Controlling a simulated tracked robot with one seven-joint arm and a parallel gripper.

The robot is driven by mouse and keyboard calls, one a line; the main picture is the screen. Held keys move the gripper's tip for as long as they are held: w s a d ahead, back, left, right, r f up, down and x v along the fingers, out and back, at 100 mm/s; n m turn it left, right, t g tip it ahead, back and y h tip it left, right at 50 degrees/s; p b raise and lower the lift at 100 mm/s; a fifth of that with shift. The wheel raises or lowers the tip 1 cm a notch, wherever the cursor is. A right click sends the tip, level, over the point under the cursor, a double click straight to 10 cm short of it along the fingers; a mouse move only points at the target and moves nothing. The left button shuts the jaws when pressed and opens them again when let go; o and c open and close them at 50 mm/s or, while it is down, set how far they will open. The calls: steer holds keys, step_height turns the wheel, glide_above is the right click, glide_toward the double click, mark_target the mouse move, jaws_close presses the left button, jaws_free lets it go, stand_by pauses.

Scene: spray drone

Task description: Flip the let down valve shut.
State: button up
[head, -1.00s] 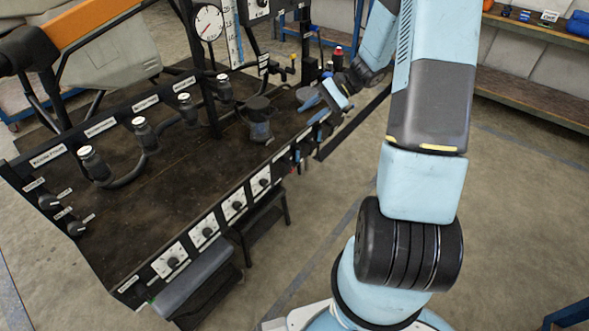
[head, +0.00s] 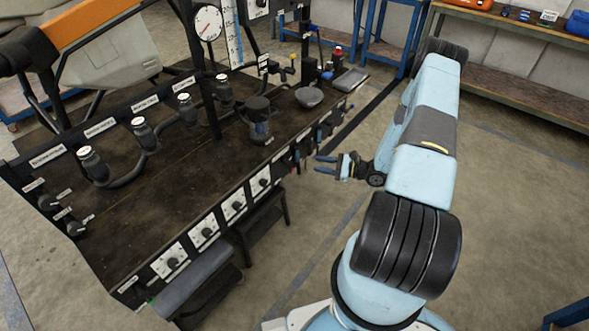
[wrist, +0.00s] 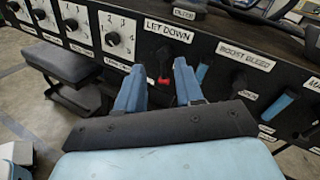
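The LET DOWN label (wrist: 170,32) is on the dark front panel in the wrist view. Below it is a dark valve body with a red part (wrist: 164,80), seen between my fingers. A blue handle (wrist: 203,72) hangs just right of my right finger; I cannot tell which valve it belongs to. My gripper (wrist: 160,66) is open and empty, with its two blue fingers pointing at the panel. In the head view, my gripper (head: 317,164) is in front of the bench's right part, apart from the panel edge. The valve is too small to make out there.
The BOOST BLEED label (wrist: 245,57) is to the right, with another blue handle (wrist: 278,105) below. Numbered dials (wrist: 117,37) line the panel to the left. The bench (head: 130,220) holds several black fittings and a grey bowl (head: 308,96).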

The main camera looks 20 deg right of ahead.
mark_target(293, 168)
step_height(293, 168, down, 7)
steer(key=s+m+t+h, duration=0.1)
steer(key=m+t+h, duration=0.1)
steer(key=m+t, duration=0.1)
steer(key=x, duration=1.3)
steer(key=shift+c, duration=0.4)
steer(key=shift+d, duration=0.1)
jaws_close()
